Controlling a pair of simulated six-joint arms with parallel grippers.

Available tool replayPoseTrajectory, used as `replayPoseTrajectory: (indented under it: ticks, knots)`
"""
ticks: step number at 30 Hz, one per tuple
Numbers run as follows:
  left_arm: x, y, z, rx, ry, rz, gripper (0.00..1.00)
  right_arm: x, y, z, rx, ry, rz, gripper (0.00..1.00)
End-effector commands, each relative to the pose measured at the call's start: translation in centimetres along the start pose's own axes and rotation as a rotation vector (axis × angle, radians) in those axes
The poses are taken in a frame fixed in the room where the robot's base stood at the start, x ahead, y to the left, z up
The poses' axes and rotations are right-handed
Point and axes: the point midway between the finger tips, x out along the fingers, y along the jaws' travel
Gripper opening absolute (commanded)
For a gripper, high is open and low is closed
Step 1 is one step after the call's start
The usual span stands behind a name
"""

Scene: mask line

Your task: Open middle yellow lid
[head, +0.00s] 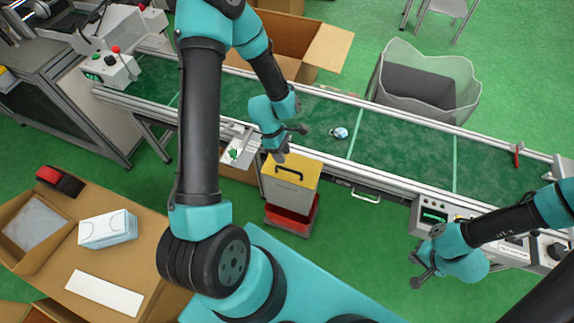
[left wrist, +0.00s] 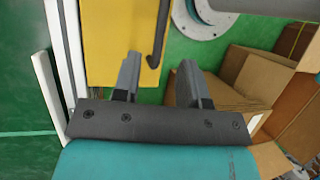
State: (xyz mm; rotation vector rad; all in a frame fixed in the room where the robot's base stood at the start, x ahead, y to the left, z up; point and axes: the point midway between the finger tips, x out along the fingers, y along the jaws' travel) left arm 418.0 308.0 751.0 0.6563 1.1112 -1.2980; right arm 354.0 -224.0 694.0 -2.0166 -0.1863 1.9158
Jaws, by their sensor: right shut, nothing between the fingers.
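The yellow lid (head: 300,165) lies closed on top of a white-sided bin (head: 286,194) in front of the conveyor, with a black handle (head: 289,171) across it. In the left wrist view the yellow lid (left wrist: 108,40) is at the upper left, and the dark handle (left wrist: 161,32) runs along its right part. My left gripper (head: 289,143) is just above and behind the bin's far edge. Its fingers (left wrist: 159,82) are spread and empty, with the handle's end in line between them. My right gripper (head: 420,270) is shut and empty, at the right by the control panel.
A green conveyor belt (head: 235,100) with metal rails runs behind the bin, with a small pale blue-white item (head: 340,132) on it. A red base (head: 291,218) is under the bin. Cardboard boxes (head: 60,240) with a blue-white pack (head: 108,229) are at the left. A grey bin (head: 423,85) stands behind the belt.

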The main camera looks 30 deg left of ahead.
Motion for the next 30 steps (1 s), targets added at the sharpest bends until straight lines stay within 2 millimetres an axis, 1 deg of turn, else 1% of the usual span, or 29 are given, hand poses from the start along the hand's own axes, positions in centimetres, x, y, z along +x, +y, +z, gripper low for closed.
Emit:
replayPoseTrajectory:
  ticks: [1, 6, 12, 16, 24, 26, 30]
  knots:
    - [0.8, -0.1, 0.0, 0.0, 0.0, -0.004, 0.39, 0.0, 0.0, 0.0, 0.0, 0.0, 0.0, 0.0]
    - [3.3, -0.1, 0.0, 0.0, 0.0, -0.004, 0.39, 0.0, 0.0, 0.0, 0.0, 0.0, 0.0, 0.0]
    - [5.3, 0.0, 0.0, 0.0, 0.0, -0.002, 0.39, 0.0, 0.0, 0.0, 0.0, 0.0, 0.0, 0.0]
    - [5.9, 0.0, 0.0, 0.001, 0.0, 0.0, 0.39, 0.0, 0.0, 0.0, 0.0, 0.0, 0.0, 0.0]
    - [5.9, 0.0, 0.0, 0.001, 0.0, 0.0, 0.39, 0.0, 0.0, 0.0, 0.0, 0.0, 0.0, 0.0]
    - [5.9, 0.0, 0.0, 0.001, 0.0, 0.0, 0.34, 0.0, 0.0, 0.0, 0.0, 0.0, 0.0, 0.0]
    - [5.9, 0.0, 0.0, 0.001, 0.0, 0.0, 0.21, 0.0, 0.0, 0.0, 0.0, 0.0, 0.0, 0.0]
